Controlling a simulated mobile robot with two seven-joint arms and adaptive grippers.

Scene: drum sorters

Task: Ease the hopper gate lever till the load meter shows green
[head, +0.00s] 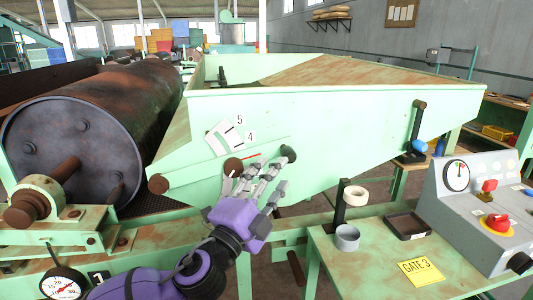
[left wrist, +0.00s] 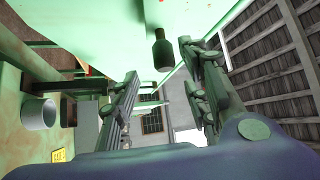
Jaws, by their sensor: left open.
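The hopper (head: 330,118) is a large pale green box with a rusty top. Its gate lever is a bar running from a brown pivot (head: 233,167) up right to a dark knob (head: 289,154), beside a scale marked 4 and 5. The knob also shows in the left wrist view (left wrist: 162,50). My left gripper (head: 266,172) is open in front of the lever, its fingers just below and left of the knob; contact cannot be told. A round meter (head: 457,176) with small coloured marks sits on the grey console; its needle is too small to read.
A rusty drum (head: 90,130) stands left. Another gauge (head: 62,284) is at lower left.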

